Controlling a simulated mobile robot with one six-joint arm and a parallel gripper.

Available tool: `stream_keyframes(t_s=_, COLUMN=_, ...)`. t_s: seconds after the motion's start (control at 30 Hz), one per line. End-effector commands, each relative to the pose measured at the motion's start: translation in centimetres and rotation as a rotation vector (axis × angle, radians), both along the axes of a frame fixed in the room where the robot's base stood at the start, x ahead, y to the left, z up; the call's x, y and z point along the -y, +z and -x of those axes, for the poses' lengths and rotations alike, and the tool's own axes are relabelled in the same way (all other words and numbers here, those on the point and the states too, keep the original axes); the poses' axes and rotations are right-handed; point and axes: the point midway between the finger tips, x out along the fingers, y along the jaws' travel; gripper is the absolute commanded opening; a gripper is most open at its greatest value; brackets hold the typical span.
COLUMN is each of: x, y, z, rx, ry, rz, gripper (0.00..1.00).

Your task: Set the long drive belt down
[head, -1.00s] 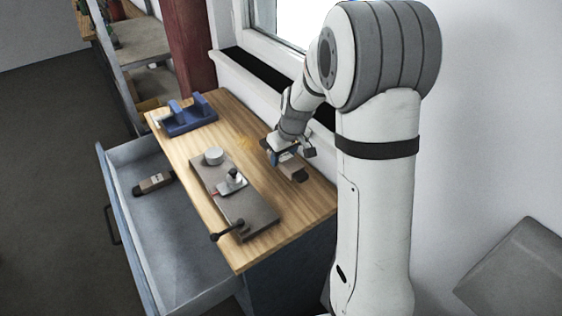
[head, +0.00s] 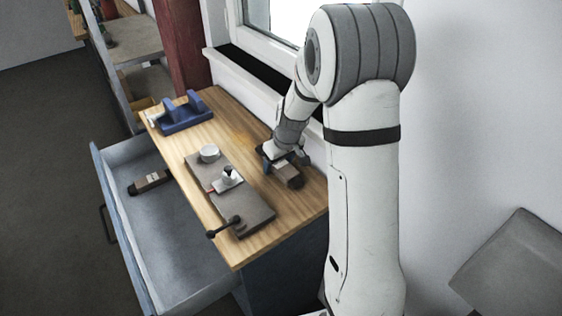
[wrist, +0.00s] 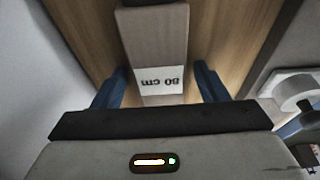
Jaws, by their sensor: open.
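The long drive belt shows as a brown packet (head: 291,180) on the wooden bench top, near its window-side edge. In the wrist view the packet (wrist: 156,45) carries a white label that reads upside down as about "80 cm". My gripper (head: 279,163) is low over the packet's far end. In the wrist view its blue fingers (wrist: 155,82) stand apart on either side of the packet, with a gap showing at each side. The packet's far end is partly hidden by my gripper in the head view.
A grey plate (head: 252,210) with a pulley (head: 209,153), a small clamp (head: 229,176) and a black-knobbed lever (head: 225,227) lies left of the packet. A blue holder (head: 183,116) stands at the far end. The open drawer (head: 170,235) holds another brown packet (head: 149,181).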

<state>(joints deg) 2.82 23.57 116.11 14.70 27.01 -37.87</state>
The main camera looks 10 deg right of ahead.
Motion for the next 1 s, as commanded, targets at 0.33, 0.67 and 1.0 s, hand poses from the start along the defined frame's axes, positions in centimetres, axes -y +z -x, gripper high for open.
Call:
stream_keyframes(t_s=0.33, x=0.1, y=1.1, z=0.1, rx=0.002, ry=-0.001, rz=0.000, gripper=0.67)
stream_keyframes(t_s=0.67, x=0.9, y=7.8, z=1.8, rx=0.006, ry=-0.003, rz=0.000, gripper=0.67)
stream_keyframes(t_s=1.0, x=1.3, y=11.8, z=3.1, rx=0.000, ry=-0.004, rz=0.000, gripper=0.67)
